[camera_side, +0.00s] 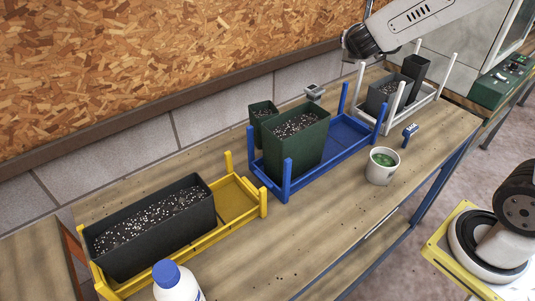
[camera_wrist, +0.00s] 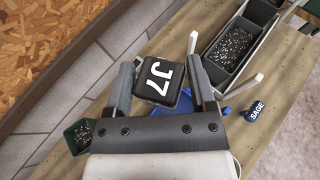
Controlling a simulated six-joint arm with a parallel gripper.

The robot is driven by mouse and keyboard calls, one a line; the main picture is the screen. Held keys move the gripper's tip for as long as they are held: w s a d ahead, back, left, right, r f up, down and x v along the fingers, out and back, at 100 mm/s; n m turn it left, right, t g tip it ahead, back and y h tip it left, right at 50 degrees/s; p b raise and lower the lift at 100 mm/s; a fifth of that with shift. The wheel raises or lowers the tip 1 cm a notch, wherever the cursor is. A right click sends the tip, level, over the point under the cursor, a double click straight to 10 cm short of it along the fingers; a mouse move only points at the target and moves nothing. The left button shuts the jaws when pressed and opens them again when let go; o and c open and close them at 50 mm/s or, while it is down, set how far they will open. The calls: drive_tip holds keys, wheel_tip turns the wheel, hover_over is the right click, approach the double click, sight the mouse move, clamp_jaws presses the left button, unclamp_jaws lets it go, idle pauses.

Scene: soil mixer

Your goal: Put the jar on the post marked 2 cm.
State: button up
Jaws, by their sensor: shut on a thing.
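My gripper (camera_wrist: 161,64) is shut on a dark squarish thing marked J7 (camera_wrist: 163,84), seen from above in the wrist view, with a finger on each side. I cannot tell from this top view whether it is the jar; its lower part is hidden. In the side view the gripper is out of frame and only my arm shows at the top right. No 2 cm marking is legible on any post. Upright posts stand on the blue rack (camera_side: 345,139), the yellow rack (camera_side: 234,199) and the white rack (camera_side: 428,98).
Soil-filled planters stand in the racks: black (camera_side: 152,232), green (camera_side: 297,143) and grey (camera_side: 385,97). A small green pot (camera_side: 263,113), a white cup (camera_side: 382,169), a blue SAGE tag (camera_wrist: 256,110) and a white bottle (camera_side: 175,287) stand around them. The front bench strip is partly clear.

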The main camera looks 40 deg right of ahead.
drive_tip(key=shift+f, duration=1.3)
drive_tip(key=shift+w, duration=0.1)
drive_tip(key=w+d+f, duration=0.2)
drive_tip(key=w+f, duration=0.2)
drive_tip(key=w, duration=0.5)
hover_over(315, 88)
drive_tip(key=f, duration=0.5)
drive_tip(key=shift+s+a+f, duration=0.15)
drive_tip(key=shift+s, duration=0.15)
drive_tip(key=shift+w+f, duration=0.25)
drive_tip(key=shift+f, duration=1.6)
